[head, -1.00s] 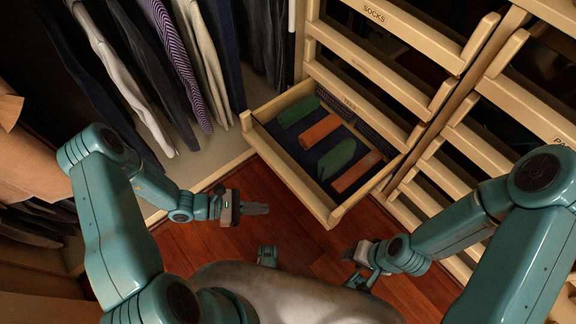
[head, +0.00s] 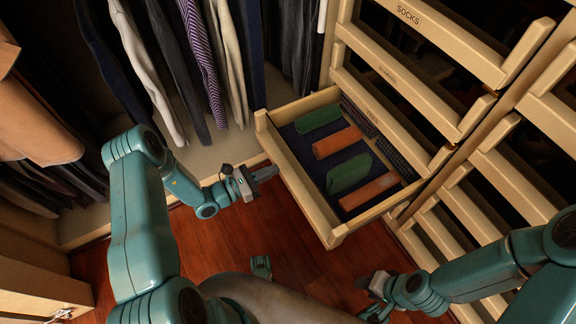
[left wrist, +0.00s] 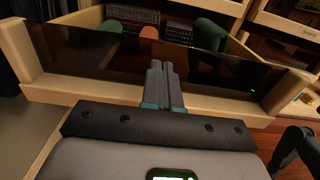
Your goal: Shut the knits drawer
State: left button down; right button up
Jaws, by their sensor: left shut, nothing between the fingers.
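An open drawer (head: 298,181) sticks out from the wooden drawer unit, holding green and orange rolled items and dark folded ones. I cannot read a knits label on it. My left gripper (head: 268,173) is shut and empty, its fingertips close to the outside of the drawer front. In the left wrist view the shut fingers (left wrist: 157,75) point at the dark panel of the drawer front (left wrist: 215,72); I cannot tell whether they touch. My right gripper (head: 368,292) is low at the right, apart from the drawer, and its fingers are unclear.
A drawer labelled SOCKS (head: 440,32) is higher in the unit, with other shut drawers below and to the right. Hanging clothes (head: 190,65) line the left and back. Red-brown wood floor (head: 215,250) is clear below the open drawer.

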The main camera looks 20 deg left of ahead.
aim_at(296, 160)
pick_arm(q)
jog(key=b+x, duration=0.1)
jog(key=x, duration=0.4)
jog(key=shift+w+d+f, duration=0.1)
jog(key=shift+w+d, duration=0.05)
jog(key=shift+w, duration=0.1)
pick_arm(e)
jog(key=shift+w+f, duration=0.15)
jog(key=shift+f, duration=0.7)
pick_arm(q)
jog(key=shift+d, duration=0.15)
